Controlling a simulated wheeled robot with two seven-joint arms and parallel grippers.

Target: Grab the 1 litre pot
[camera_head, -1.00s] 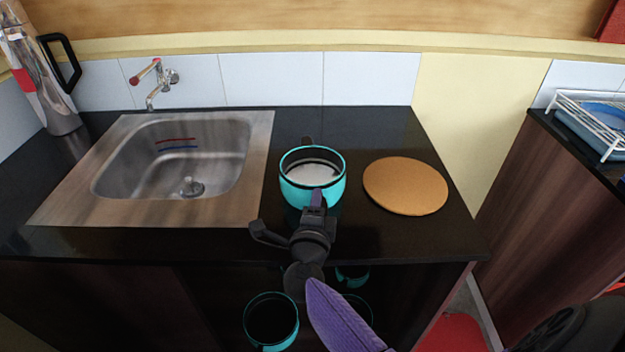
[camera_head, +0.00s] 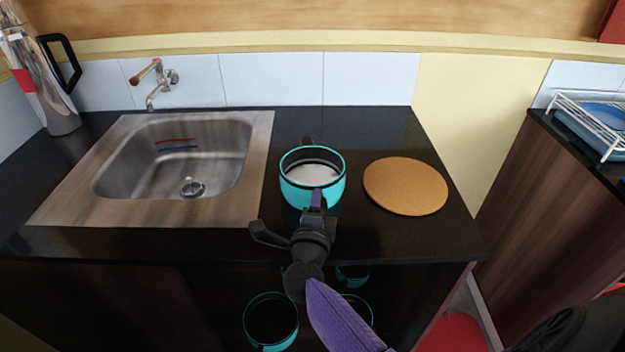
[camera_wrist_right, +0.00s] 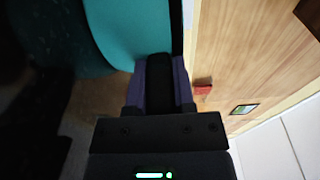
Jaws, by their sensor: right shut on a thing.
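A turquoise pot (camera_head: 312,192) with a grey inside and dark handles stands upright on the black counter, between the sink and a round cork mat. My right gripper (camera_head: 316,201) is at the pot's near side, shut on its near handle. In the right wrist view the turquoise pot wall (camera_wrist_right: 130,30) is close ahead, and the purple fingers of my right gripper (camera_wrist_right: 160,85) are closed on the black handle. The gripper hides the near handle in the head view. My left gripper is not in view.
A steel sink (camera_head: 120,205) with a tap (camera_head: 158,85) is to the left. The cork mat (camera_head: 405,186) lies right of the pot. More turquoise pots (camera_head: 271,322) are below the counter edge. A dish rack (camera_head: 600,125) stands far right.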

